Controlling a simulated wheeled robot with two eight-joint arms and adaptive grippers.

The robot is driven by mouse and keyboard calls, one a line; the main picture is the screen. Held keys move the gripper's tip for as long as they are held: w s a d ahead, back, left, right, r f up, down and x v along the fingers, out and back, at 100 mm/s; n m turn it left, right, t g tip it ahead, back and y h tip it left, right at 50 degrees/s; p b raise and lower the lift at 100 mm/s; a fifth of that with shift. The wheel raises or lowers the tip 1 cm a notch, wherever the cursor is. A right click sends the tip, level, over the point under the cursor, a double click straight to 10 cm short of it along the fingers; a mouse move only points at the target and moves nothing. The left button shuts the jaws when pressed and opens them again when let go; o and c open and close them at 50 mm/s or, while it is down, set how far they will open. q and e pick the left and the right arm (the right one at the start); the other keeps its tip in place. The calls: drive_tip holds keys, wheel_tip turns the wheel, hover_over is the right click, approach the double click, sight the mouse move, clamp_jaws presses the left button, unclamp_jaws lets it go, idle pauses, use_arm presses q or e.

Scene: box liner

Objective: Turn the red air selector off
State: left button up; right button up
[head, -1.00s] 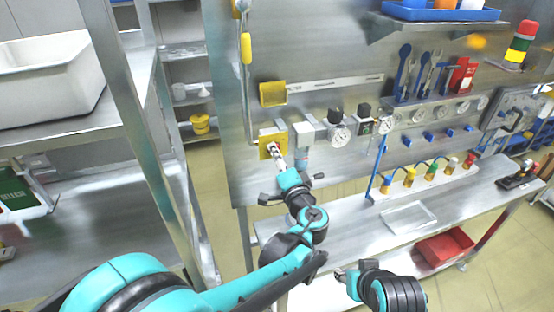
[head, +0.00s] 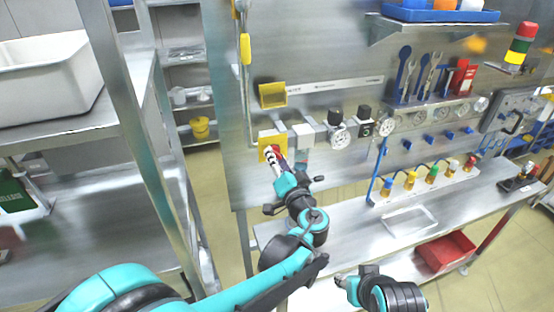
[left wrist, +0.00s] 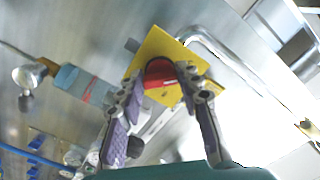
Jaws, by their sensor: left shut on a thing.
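The red air selector (left wrist: 159,73) sits on a yellow plate (left wrist: 186,60) in the left wrist view. In the head view the selector (head: 276,150) is mostly covered by my left gripper (head: 270,154), and its yellow plate (head: 264,150) shows on the steel panel. My left gripper, also in the left wrist view (left wrist: 160,84), has its fingers on both sides of the red knob and is shut on it. My right gripper (head: 343,280) is low in front of the lower shelf, far from the selector; its fingers are too small to judge.
Gauges (head: 340,138) and pneumatic fittings line the panel to the right of the selector. A yellow holder (head: 272,95) is above it. A shelf post (head: 150,150) is at the left.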

use_arm(q)
drive_tip(key=shift+r, duration=0.1)
drive_tip(key=o, duration=1.1)
drive_tip(key=shift+o, duration=0.3)
drive_tip(key=shift+w+a, duration=0.1)
drive_tip(key=v, duration=0.7)
drive_tip(key=shift+s, duration=0.25)
